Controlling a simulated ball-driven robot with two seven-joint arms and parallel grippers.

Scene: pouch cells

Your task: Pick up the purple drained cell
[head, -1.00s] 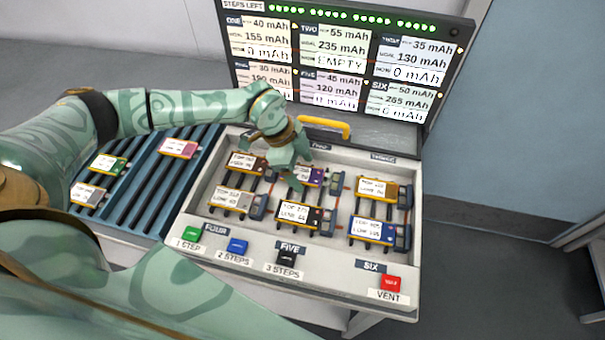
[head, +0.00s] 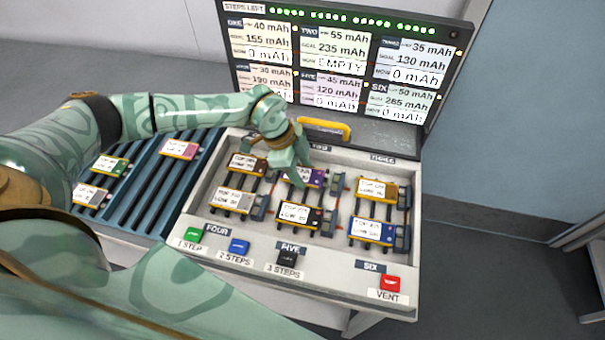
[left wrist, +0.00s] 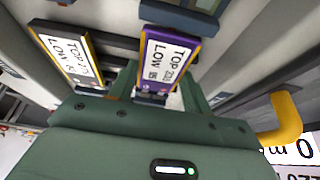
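The purple cell (head: 316,178) lies in slot two, the back middle bay of the white tray, partly hidden behind my left gripper. It also shows in the left wrist view (left wrist: 166,62), with a white label reading TOP and LOW. My left gripper (head: 301,181) points down at the cell's left part. In the left wrist view its fingers (left wrist: 160,92) stand apart, one on each side of the cell's near end; I cannot tell whether they touch it. The screen reads EMPTY for slot two. My right gripper is out of view.
The tray (head: 340,258) holds several other cells, with a brown cell (head: 248,167) close left of the gripper. A yellow handle (head: 325,128) stands behind. Coloured buttons line the front, including red VENT (head: 390,283). A blue rack (head: 150,190) with cells is left.

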